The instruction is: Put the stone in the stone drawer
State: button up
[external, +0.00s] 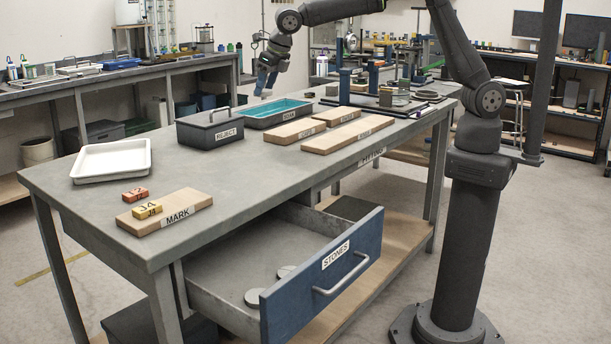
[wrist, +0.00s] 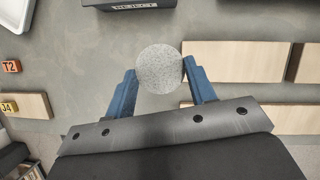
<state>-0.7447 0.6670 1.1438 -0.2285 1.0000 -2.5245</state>
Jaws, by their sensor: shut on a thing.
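My gripper (external: 265,84) is raised above the far side of the bench, its blue fingers pointing down. In the wrist view my gripper (wrist: 160,70) is shut on a round, speckled grey stone (wrist: 160,67), one blue finger on each side. The stone is hard to make out in the external view. The blue-fronted drawer labelled STONES (external: 345,262) is pulled open at the bench's near side. Two pale round stones (external: 268,287) lie inside it, near the front, and much of its floor is bare.
A fixture (external: 395,95) stands at the far end. The bench's middle is clear.

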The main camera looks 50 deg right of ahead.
jog(key=s+a+n+y, duration=0.2)
jog(key=s+a+n, duration=0.3)
jog(key=s+a, duration=0.9)
jog(key=n+g+y, duration=0.1)
jog(key=n+g, duration=0.1)
jog(key=n, duration=0.2)
send_over(321, 244)
jog(key=s+a, duration=0.3)
jog(key=a, duration=0.2)
notch_tip(321, 244, down, 33)
jog(key=shift+s+d+f, duration=0.1)
jog(key=shift+s, duration=0.05)
jog(key=o, duration=1)
jog(key=shift+f, duration=0.15)
jog(key=v, duration=1.2)
